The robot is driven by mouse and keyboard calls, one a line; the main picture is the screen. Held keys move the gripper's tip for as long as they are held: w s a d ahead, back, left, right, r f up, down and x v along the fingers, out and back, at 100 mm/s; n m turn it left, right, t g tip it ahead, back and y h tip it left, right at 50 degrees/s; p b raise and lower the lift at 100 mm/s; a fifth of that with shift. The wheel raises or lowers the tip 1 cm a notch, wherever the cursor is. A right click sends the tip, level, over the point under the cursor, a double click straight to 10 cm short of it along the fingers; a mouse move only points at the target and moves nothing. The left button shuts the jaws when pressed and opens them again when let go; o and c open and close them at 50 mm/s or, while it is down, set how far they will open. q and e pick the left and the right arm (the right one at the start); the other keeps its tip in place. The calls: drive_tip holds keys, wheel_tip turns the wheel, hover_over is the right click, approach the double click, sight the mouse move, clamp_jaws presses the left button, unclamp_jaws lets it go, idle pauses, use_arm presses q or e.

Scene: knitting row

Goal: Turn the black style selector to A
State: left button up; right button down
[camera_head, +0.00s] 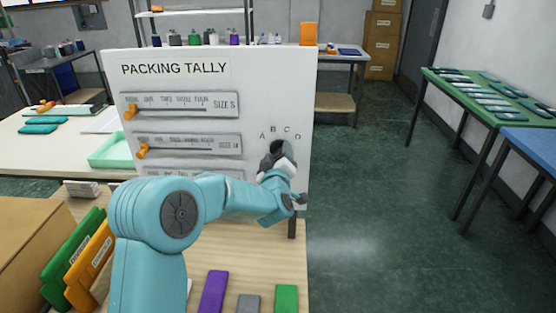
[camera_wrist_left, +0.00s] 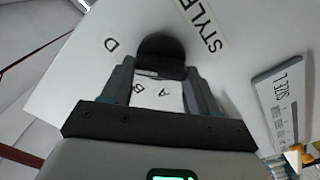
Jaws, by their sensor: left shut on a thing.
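The black style selector (camera_head: 282,147) is a round knob on the right part of the white PACKING TALLY board (camera_head: 215,57), below the letters A, B, C and D (camera_head: 286,128). My left gripper (camera_head: 278,158) is at the knob and covers much of it. In the left wrist view the fingers (camera_wrist_left: 162,72) are shut on the sides of the black knob (camera_wrist_left: 160,47). The letters B and A show between the fingers there, and D (camera_wrist_left: 111,45) lies outside to the left. I cannot tell which letter the knob points to. My right gripper is not in view.
The board also carries slider plates (camera_head: 188,145) with orange knobs on its left. Green and orange folders (camera_head: 75,255) stand at lower left. Purple, grey and green blocks (camera_head: 286,299) lie on the wooden table in front. Open floor is at the right, before a green-topped table (camera_head: 450,84).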

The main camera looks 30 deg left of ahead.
use_arm(q)
drive_tip(key=shift+f+n+b, duration=0.2)
drive_tip(key=shift+n+b, duration=3.2)
drive_tip(key=shift+b, duration=0.35)
drive_tip(key=shift+f+n+b, duration=0.15)
drive_tip(key=shift+n+b, duration=3.25)
drive_tip(key=shift+b, duration=0.4)
drive_tip(key=shift+f+n+b, duration=0.2)
drive_tip(key=shift+n+b, duration=3.2)
drive_tip(key=shift+b, duration=0.35)
drive_tip(key=shift+n, duration=0.3)
drive_tip(key=shift+r, duration=0.1)
drive_tip(key=o, duration=1.1)
drive_tip(key=shift+c, duration=0.2)
drive_tip(key=shift+s+d, duration=0.1)
